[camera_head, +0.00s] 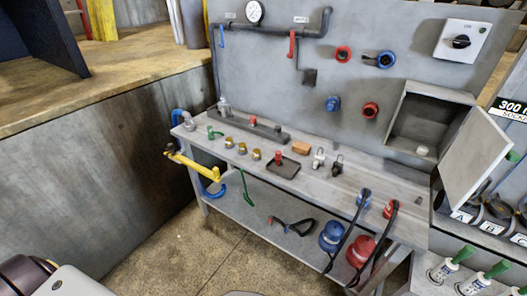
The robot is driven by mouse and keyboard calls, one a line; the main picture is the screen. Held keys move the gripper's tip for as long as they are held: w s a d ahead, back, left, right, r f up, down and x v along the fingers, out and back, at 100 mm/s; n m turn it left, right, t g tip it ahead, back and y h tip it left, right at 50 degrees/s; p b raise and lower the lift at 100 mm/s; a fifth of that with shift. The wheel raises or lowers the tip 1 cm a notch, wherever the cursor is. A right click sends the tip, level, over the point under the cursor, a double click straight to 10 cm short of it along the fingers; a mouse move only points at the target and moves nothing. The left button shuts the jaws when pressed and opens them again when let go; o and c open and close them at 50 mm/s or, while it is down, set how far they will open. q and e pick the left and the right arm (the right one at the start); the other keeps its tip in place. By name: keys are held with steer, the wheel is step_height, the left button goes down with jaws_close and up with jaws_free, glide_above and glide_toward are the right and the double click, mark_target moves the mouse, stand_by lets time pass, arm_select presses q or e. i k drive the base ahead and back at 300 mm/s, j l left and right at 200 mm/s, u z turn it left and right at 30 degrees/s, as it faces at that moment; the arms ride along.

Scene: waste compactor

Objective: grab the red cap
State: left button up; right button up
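Several red pieces could be the red cap, and I cannot tell which one is meant. A red round fitting (370,110) sits on the grey wall panel, lower right of a red-rimmed round port (343,54). A small red-topped piece (278,156) stands on a dark tray (290,170) on the bench. A red connector (390,210) with a black cable lies near the bench's front right. A larger red round object (361,250) sits on the lower shelf. Neither gripper is in view. Only part of what looks like my own arm shows at the lower left.
The grey bench (380,182) holds brass fittings (242,148), a brown block (301,148) and small valves. An open wall box (425,125) has its door (478,158) swung out to the right. Blue fittings (333,104) share the panel. Concrete floor (175,250) is clear in front.

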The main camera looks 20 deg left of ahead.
mark_target(278, 158)
steer(key=i+l+u, duration=0.2)
steer(key=u, duration=0.15)
steer(key=i+l+u, duration=0.7)
steer(key=k, duration=0.1)
